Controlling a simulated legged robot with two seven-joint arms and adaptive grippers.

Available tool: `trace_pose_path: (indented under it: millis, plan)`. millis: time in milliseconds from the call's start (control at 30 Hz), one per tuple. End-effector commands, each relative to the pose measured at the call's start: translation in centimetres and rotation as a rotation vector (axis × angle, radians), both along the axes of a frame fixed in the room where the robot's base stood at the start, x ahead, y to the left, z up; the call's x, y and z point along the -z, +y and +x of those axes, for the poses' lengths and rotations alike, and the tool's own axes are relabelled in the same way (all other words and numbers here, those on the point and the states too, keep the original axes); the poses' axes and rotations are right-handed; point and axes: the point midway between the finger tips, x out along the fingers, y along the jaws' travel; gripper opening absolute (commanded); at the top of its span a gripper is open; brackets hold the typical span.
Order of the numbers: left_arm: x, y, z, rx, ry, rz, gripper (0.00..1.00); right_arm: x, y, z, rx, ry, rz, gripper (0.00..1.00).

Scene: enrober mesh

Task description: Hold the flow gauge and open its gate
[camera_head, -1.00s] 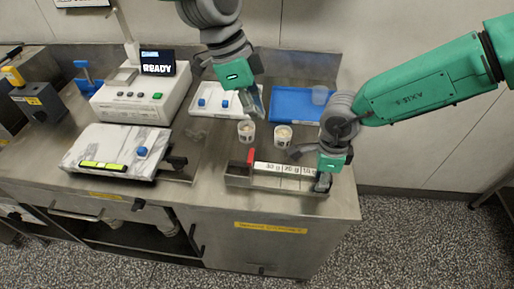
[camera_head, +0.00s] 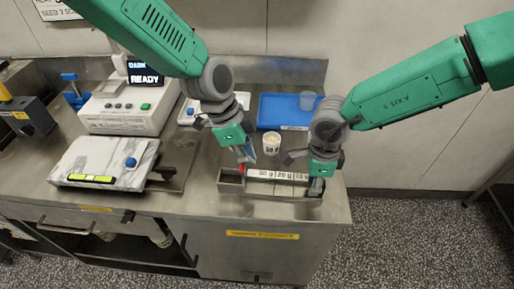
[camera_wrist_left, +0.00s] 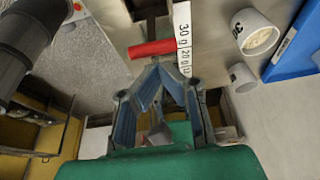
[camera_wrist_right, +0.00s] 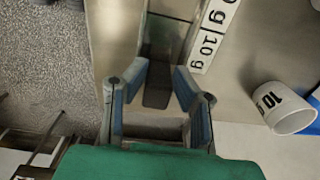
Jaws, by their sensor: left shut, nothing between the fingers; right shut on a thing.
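The flow gauge is a narrow metal trough (camera_head: 230,187) at the front right of the bench, with a white strip of gram marks (camera_head: 277,175). A red handle (camera_head: 242,168) stands at its left end; it also shows in the left wrist view (camera_wrist_left: 152,49). My left gripper (camera_head: 245,157) is shut and empty, its tips right beside the red handle; I cannot tell whether they touch it. My right gripper (camera_head: 317,184) is shut on the gauge's right end, where a dark grip piece (camera_wrist_right: 158,90) shows between the fingers. The gate itself is not clearly visible.
A white cup (camera_head: 271,144) stands just behind the gauge; a second cup (camera_wrist_left: 242,75) shows in the left wrist view. A blue tray (camera_head: 285,108) lies behind. A white machine reading READY (camera_head: 125,108) and a marble slab (camera_head: 105,160) stand to the left.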

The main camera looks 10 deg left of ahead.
Motion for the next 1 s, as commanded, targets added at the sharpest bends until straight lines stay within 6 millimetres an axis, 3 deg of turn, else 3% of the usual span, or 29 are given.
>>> trace_pose_path:
  millis: [1000]
  plan:
    - [0.19,0.95,-0.09,0.002,0.004,-0.094,0.00,0.21,0.01,-0.24,-0.001,0.005,-0.001,0.00]
